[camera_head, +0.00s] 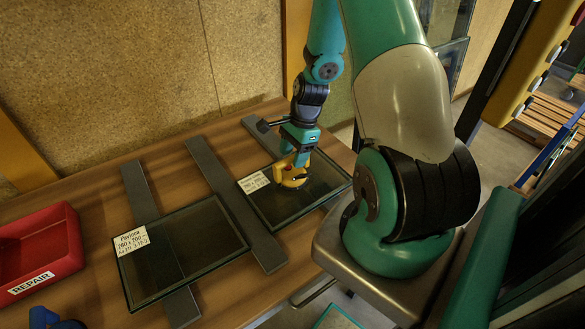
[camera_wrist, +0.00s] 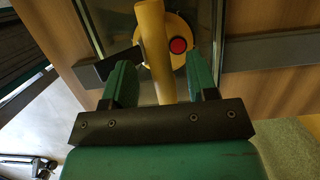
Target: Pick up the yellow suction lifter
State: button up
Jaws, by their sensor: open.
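The yellow suction lifter (camera_head: 292,177) sits on the right glass pane (camera_head: 318,184) in the head view. In the wrist view its yellow handle bar (camera_wrist: 154,48) runs between my fingers, and its round base with a red button (camera_wrist: 178,45) shows beyond. My gripper (camera_wrist: 160,85) is open, with one green finger on each side of the handle. The head view shows my gripper (camera_head: 293,158) directly over the lifter. I cannot tell whether either finger touches the handle.
A second glass pane (camera_head: 180,250) with a white label lies to the left on grey support strips (camera_head: 232,200). A red REPAIR bin (camera_head: 38,250) stands at the far left of the wooden table (camera_head: 80,190). A cork-coloured wall (camera_head: 110,70) rises behind.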

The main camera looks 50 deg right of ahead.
jog(key=shift+x, duration=0.95)
jog(key=shift+c, duration=0.5)
grip_shut()
jog(key=shift+r, duration=0.2)
